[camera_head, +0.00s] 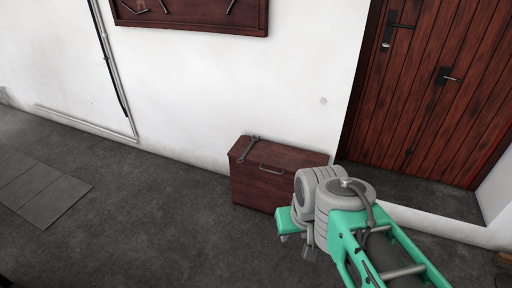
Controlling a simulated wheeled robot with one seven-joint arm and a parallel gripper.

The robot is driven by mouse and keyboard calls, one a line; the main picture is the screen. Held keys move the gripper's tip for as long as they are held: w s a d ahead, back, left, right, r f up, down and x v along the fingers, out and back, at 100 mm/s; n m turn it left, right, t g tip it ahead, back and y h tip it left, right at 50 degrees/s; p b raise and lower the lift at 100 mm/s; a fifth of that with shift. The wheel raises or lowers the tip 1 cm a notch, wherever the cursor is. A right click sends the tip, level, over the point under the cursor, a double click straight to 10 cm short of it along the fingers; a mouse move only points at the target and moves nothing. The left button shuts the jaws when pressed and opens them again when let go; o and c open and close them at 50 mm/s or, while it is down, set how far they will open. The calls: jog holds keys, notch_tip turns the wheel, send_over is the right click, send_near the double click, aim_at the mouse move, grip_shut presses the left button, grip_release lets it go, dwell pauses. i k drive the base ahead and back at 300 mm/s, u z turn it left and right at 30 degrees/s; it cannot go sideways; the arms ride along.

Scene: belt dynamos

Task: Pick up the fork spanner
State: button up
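A grey metal fork spanner (247,150) lies on the near left part of the lid of a dark red-brown wooden chest (262,188) against the white wall. It lies slantwise, with one end toward the wall. My gripper (307,250) is at the end of my green and grey arm, in front of and to the right of the chest, apart from the spanner. Only small parts of the fingers show below the arm's wrist, so I cannot see whether they are open or shut.
The chest has a handle (271,170) on its front. A dark wooden wall board (195,14) with tools hangs above. A wooden door (428,90) is at the right, behind a step. Pipes (112,70) run down the wall at the left.

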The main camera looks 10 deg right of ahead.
aim_at(254, 139)
jog(key=k, duration=0.6)
jog(key=u, duration=0.65)
jog(key=i, duration=1.45)
jog(key=u, duration=0.6)
jog(key=i, duration=1.95)
jog(key=z, duration=0.4)
jog(key=i, duration=0.9)
jog(key=z, duration=1.6)
jog(key=i, duration=1.05)
jog(key=z, duration=0.9)
